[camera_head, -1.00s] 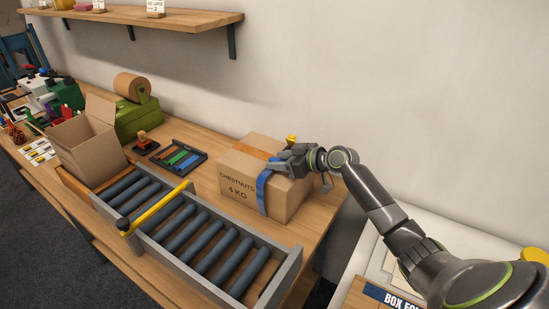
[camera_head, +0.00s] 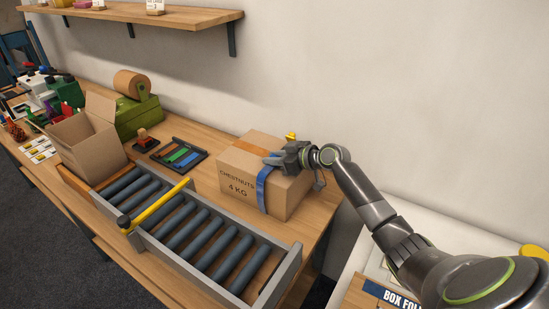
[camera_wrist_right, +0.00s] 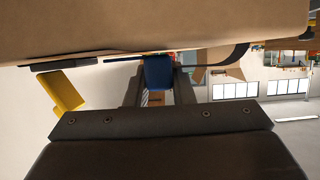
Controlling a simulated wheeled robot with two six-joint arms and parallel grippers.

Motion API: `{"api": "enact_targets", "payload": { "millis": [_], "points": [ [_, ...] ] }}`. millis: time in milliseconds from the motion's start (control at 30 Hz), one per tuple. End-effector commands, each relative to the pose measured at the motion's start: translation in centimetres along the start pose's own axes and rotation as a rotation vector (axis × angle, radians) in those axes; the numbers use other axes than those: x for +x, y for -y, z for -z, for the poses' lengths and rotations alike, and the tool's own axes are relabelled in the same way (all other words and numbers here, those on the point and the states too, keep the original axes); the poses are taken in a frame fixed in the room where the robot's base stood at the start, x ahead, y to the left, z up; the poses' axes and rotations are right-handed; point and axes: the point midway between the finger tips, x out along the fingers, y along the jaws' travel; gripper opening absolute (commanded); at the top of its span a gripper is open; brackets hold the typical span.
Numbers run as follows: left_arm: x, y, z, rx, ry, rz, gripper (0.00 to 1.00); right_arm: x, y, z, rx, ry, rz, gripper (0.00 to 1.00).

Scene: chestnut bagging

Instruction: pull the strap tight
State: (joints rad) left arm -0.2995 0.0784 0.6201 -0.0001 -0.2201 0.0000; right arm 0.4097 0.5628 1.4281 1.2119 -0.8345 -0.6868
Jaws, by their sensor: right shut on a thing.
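A closed cardboard box (camera_head: 237,180) marked "CHESTNUTS 4 KG" stands on the wooden bench near its right end. A blue strap (camera_head: 262,190) runs down its front face and over its top edge. My right gripper (camera_head: 277,159) is at the top of the box, shut on the strap. In the right wrist view the blue strap (camera_wrist_right: 158,72) sits between the fingers, close to the box (camera_wrist_right: 150,25). A dark loop of band shows beside it there. My left gripper is not in view.
A roller conveyor (camera_head: 190,235) with a yellow bar (camera_head: 158,205) lies in front of the box. An open carton (camera_head: 88,145), a green tape dispenser (camera_head: 137,115) and a tray of coloured strips (camera_head: 180,153) stand to the left. A wall is behind.

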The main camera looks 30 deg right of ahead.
Motion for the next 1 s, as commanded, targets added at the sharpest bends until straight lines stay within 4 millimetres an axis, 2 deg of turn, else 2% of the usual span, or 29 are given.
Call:
{"api": "enact_targets", "payload": {
  "millis": [167,300,433,733,767,900,1000],
  "points": [
    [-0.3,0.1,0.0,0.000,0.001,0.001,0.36,0.0,0.5,0.1,0.000,0.001,0.002,0.00],
    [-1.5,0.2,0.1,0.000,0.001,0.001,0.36,0.0,2.8,0.1,0.002,0.002,0.005,0.00],
    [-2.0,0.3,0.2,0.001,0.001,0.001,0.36,-0.1,4.2,0.0,0.001,0.002,0.003,0.00],
    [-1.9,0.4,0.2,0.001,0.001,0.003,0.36,0.0,4.4,-0.1,0.002,0.003,0.000,0.00],
    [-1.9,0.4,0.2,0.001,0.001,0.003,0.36,0.0,4.4,-0.1,0.002,0.002,0.000,0.23],
    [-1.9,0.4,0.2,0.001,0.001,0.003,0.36,0.0,4.4,-0.1,0.001,0.002,0.000,0.41],
    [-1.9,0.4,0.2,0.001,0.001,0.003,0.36,0.0,4.3,-0.1,0.001,0.001,0.000,0.44]
  ]
}}
